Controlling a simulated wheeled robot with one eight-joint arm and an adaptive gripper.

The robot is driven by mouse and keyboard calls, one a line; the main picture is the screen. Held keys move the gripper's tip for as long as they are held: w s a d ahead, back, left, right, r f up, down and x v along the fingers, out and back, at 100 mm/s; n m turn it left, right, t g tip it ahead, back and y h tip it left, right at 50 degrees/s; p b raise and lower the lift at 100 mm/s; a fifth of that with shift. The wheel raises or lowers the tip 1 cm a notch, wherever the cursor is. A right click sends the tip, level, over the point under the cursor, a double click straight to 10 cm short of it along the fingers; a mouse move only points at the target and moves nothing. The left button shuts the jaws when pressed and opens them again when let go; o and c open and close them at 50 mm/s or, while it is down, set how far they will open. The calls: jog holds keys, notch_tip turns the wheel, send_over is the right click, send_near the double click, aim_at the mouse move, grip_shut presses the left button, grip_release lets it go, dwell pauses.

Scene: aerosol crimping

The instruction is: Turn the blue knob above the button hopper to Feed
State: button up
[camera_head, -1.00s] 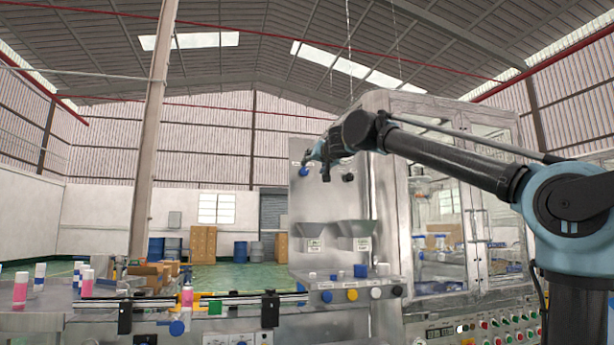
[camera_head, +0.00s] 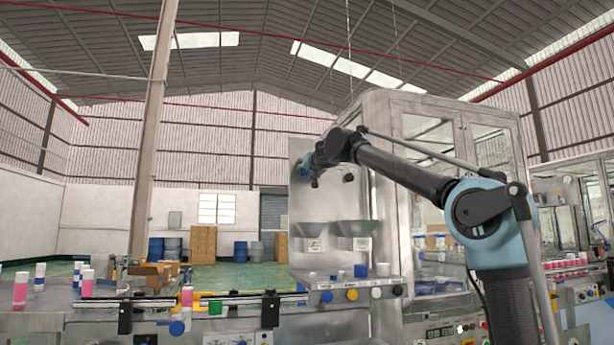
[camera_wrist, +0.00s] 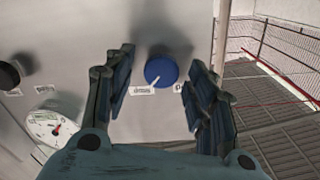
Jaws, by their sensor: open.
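The blue knob (camera_wrist: 161,71) sits on the steel panel in the wrist view, between and just beyond my fingers. It has a white pointer line slanting to its lower left, towards a small label (camera_wrist: 142,91); a second label is partly hidden by the right finger. The labels are too blurred to read surely. My gripper (camera_wrist: 158,98) is open, one finger pad on each side of the knob, with gaps to both. In the head view my gripper (camera_head: 312,172) is at the panel's upper left. Two hoppers (camera_head: 311,230) with labels are below on the panel.
A black knob (camera_wrist: 9,75) and a round gauge (camera_wrist: 50,124) are left of my gripper in the wrist view. In the head view, a glass-doored cabinet (camera_head: 440,180) stands right of the panel. A conveyor (camera_head: 235,301) with pink bottles runs lower left.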

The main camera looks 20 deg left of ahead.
jog(key=shift+w+a, duration=0.2)
jog(key=shift+w, duration=0.15)
